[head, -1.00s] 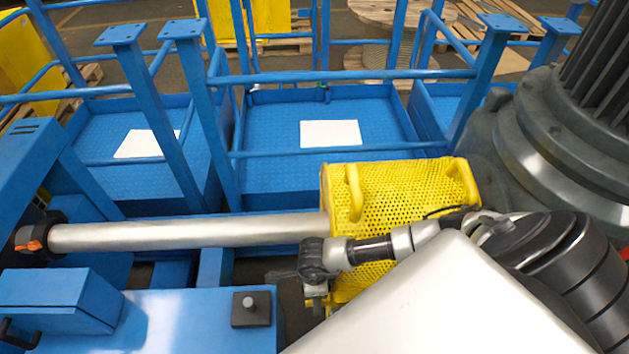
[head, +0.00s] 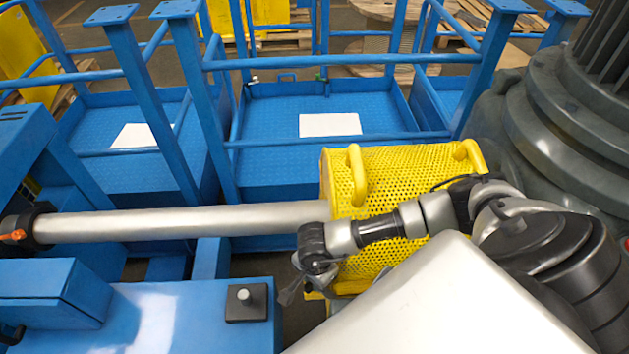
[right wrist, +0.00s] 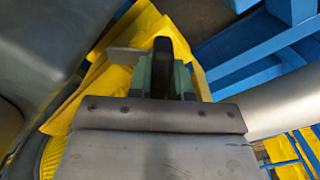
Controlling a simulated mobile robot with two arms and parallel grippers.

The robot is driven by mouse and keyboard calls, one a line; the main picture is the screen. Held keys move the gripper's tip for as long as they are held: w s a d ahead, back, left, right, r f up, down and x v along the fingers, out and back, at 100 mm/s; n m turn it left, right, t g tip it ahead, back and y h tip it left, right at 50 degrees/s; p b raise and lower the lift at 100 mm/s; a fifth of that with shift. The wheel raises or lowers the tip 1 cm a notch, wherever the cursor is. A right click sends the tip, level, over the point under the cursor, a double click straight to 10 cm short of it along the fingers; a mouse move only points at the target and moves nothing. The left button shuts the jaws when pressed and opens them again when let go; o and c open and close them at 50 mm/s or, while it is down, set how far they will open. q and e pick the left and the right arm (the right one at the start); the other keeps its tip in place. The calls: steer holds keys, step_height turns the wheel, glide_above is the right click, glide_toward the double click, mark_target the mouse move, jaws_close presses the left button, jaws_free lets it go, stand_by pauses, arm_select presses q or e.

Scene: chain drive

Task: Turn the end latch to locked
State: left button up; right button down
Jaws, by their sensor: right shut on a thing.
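The yellow perforated guard (head: 375,175) sits at the right end of a grey tube in the head view. My right gripper (head: 289,291) is at the guard's lower left end, small and partly blurred there. In the right wrist view my right gripper (right wrist: 162,75) has its greenish fingers shut on a dark upright bar, which looks like the end latch (right wrist: 165,52). Yellow guard metal lies around and behind it. The latch cannot be made out in the head view, and its locked or unlocked position cannot be read. My left gripper is not in view.
The grey tube (head: 180,224) runs left to a black collar (head: 28,226). A blue cabinet with a black knob block (head: 246,303) stands at front left. Blue railings (head: 340,58) and platforms are behind. A large grey motor housing (head: 540,120) stands at the right.

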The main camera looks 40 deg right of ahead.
steer(key=n+b, duration=0.4)
steer(key=n, duration=0.1)
steer(key=shift+f+n, duration=0.15)
steer(key=shift+n, duration=0.15)
steer(key=shift+d+r+n+b, duration=0.1)
steer(key=shift+r+n+b, duration=0.1)
steer(key=shift+n+b, duration=1.6)
steer(key=c, duration=1)
jaws_free()
steer(key=shift+s, duration=0.1)
steer(key=shift+c, duration=0.2)
step_height(320, 180, up, 10)
steer(key=shift+r+b, duration=0.1)
steer(key=shift+b, duration=0.55)
steer(key=shift+r, duration=0.35)
